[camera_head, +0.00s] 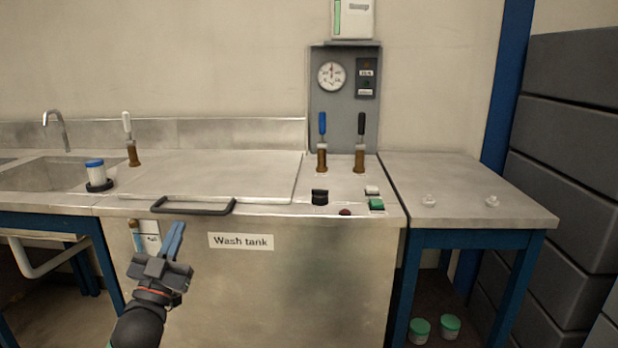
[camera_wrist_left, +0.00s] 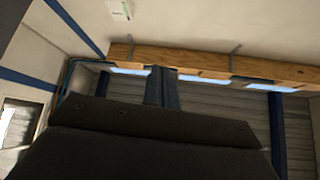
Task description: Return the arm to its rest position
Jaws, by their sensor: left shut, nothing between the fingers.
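My left gripper (camera_head: 174,240) is in front of the wash tank (camera_head: 300,270), below its lid handle (camera_head: 193,206). Its two blue fingers point up and are together, with nothing between them. In the left wrist view the gripper's fingers (camera_wrist_left: 162,88) also show side by side, pointing at the upper wall and ceiling. The gripper looks apart from the handle. The flat steel lid (camera_head: 215,174) is down on the tank. My right gripper is in neither view.
A sink (camera_head: 55,174) with a tap (camera_head: 57,130) and a blue-capped jar (camera_head: 97,173) lie left. Levers (camera_head: 322,135), a gauge (camera_head: 331,76) and buttons (camera_head: 376,205) are on the right. A side table (camera_head: 465,190) carries two small clear items. Grey crates (camera_head: 570,120) stand far right.

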